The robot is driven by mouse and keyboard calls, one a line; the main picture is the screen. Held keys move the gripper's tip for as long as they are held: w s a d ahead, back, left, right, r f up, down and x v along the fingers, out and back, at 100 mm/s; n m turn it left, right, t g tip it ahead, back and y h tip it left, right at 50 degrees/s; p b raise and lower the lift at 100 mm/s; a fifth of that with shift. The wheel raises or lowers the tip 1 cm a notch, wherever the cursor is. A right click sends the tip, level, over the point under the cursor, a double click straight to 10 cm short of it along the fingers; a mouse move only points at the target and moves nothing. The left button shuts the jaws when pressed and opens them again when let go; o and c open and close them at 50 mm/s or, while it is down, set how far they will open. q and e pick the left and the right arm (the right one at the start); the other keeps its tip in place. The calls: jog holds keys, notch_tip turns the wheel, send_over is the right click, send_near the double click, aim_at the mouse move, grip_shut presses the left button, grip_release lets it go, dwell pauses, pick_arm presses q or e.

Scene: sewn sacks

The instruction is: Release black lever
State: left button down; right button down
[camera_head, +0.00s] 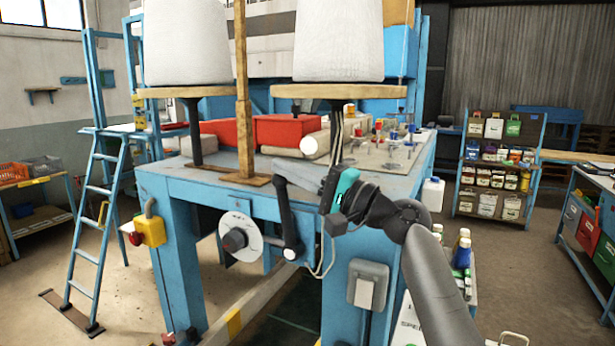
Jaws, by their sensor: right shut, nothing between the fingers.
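The black lever (286,218) stands nearly upright on the front of the blue machine, with a pale round end at its bottom. My right gripper (290,172), dark with a teal part, reaches in from the right. Its fingers are shut and empty, close to the lever's upper end. I cannot tell whether they touch it. My left gripper is not in view.
Left of the lever is a black knob on a white dial (236,240). A yellow box with a red button (150,231) is at the machine's left corner. Two pale sacks (338,40) stand on round platforms above. A grey box (367,284) is below my right arm.

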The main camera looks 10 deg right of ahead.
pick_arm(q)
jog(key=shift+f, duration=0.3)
pick_arm(e)
jog(key=shift+w+a+f, duration=0.1)
jog(key=shift+w+a, duration=0.3)
jog(key=shift+a, duration=0.2)
jog(key=shift+w+a, duration=0.4)
jog(key=shift+a, duration=0.15)
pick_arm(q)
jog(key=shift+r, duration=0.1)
